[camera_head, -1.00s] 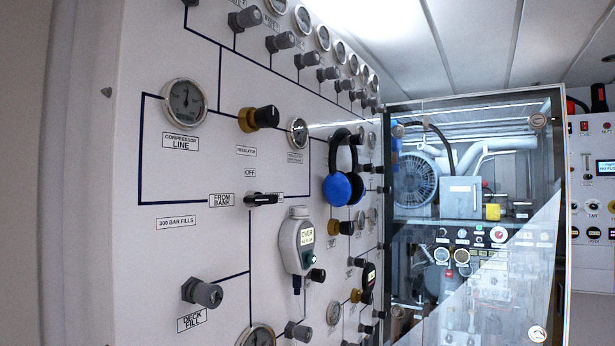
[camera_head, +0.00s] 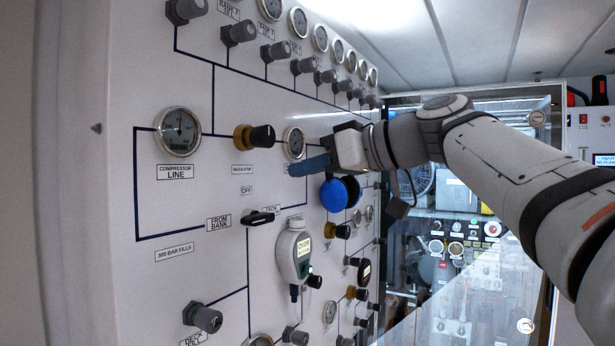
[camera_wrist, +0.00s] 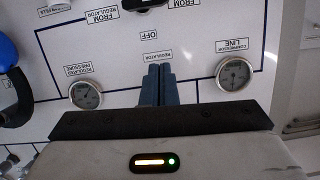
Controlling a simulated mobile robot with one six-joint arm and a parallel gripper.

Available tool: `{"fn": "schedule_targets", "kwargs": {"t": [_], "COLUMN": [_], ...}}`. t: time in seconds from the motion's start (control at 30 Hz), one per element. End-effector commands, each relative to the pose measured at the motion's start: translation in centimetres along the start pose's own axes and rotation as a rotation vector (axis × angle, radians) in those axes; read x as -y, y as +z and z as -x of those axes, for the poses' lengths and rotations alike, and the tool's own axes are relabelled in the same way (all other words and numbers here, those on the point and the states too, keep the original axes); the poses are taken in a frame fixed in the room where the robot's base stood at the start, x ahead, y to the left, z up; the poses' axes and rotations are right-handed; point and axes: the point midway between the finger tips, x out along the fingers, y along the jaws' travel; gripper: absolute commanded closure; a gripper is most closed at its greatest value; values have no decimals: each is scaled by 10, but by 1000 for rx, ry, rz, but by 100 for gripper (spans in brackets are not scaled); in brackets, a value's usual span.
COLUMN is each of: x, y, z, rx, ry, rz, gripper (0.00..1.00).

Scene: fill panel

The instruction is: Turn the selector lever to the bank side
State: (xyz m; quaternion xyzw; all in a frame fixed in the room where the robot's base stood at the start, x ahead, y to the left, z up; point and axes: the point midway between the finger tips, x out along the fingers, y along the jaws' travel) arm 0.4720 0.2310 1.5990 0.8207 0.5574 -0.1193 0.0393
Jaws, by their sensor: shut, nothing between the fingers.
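The selector lever (camera_head: 260,217) is a small black handle on the white panel, lying roughly across between a "FROM BANK" label (camera_head: 219,223) on its left and another label (camera_head: 271,209) on its right. I cannot tell which side its pointer marks. An "OFF" label (camera_head: 246,190) sits above it. In the wrist view the black lever (camera_wrist: 145,4) is cut by the top edge. My gripper (camera_head: 296,168) is shut and empty, its blue fingers in front of the panel, above and right of the lever and apart from it. The closed fingers (camera_wrist: 158,70) also show in the wrist view.
Blue headphones (camera_head: 334,194) hang just below my gripper. A grey handheld meter (camera_head: 294,252) hangs right of and below the lever. A brass-based regulator knob (camera_head: 255,138) and gauges (camera_head: 179,132) stick out nearby. A glass-fronted cabinet (camera_head: 460,270) stands at the right.

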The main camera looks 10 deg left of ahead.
Motion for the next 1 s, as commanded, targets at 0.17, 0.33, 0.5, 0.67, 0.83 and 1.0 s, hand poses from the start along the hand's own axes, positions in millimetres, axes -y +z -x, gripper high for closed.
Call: {"fn": "schedule_targets", "kwargs": {"t": [0.17,0.33,0.5,0.67,0.83,1.0], "x": [2,1,0,0,-1,-1], "y": [-2,-2,18,33,39,40], "z": [-38,-75,-86,-89,-90,-90], "rx": [3,4,3,2,2,1], "ry": [-5,-3,2,3,3,4], "rz": [-3,-3,-4,-4,-3,-3], "gripper": [100,100,100,100,100,100]}}
